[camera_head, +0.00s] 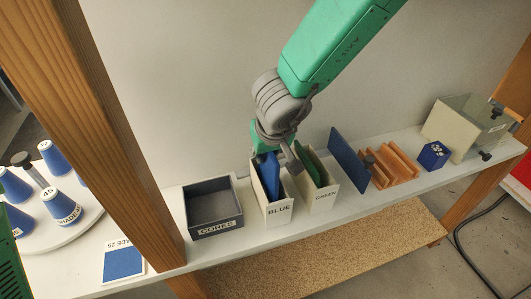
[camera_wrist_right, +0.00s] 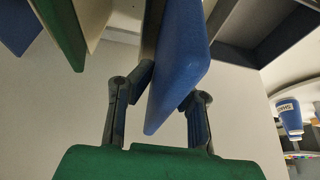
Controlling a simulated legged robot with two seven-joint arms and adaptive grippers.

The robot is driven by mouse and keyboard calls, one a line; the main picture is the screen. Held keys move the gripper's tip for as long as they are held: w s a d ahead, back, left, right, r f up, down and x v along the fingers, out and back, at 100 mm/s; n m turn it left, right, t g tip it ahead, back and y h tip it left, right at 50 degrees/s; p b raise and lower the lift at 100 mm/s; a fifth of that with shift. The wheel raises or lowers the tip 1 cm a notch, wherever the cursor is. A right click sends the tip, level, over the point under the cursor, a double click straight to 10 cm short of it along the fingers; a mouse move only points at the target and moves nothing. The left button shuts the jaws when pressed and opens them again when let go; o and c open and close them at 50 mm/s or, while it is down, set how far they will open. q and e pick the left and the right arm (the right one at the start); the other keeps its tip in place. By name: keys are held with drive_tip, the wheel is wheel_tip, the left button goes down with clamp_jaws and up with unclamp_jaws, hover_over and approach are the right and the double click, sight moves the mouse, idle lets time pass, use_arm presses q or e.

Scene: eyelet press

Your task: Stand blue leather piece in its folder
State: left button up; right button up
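The blue leather piece (camera_head: 268,175) stands in the white folder labelled BLUE (camera_head: 278,213), its upper part showing above the folder walls and slightly tilted. My right gripper (camera_head: 277,158) is above this folder with its fingers spread on either side of the piece. In the right wrist view, the blue piece (camera_wrist_right: 178,70) lies between the two fingers of my right gripper (camera_wrist_right: 165,100). The fingers look apart from each other, with a gap by the piece. The piece's lower edge is hidden inside the folder. My left gripper is not in view.
The GREEN folder (camera_head: 322,199), holding a green piece (camera_head: 313,167), stands close on the right, with a blue panel (camera_head: 345,157) beyond. An empty dark CORES tray (camera_head: 212,205) stands left.

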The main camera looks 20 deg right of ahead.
drive_tip(key=o, duration=0.3)
drive_tip(key=shift+o, duration=0.2)
drive_tip(key=shift+d, duration=0.1)
drive_tip(key=v, duration=1)
drive_tip(key=shift+s+r, duration=0.15)
drive_tip(key=shift+r, duration=0.15)
drive_tip(key=shift+s+r, duration=0.25)
drive_tip(key=shift+r, duration=0.3)
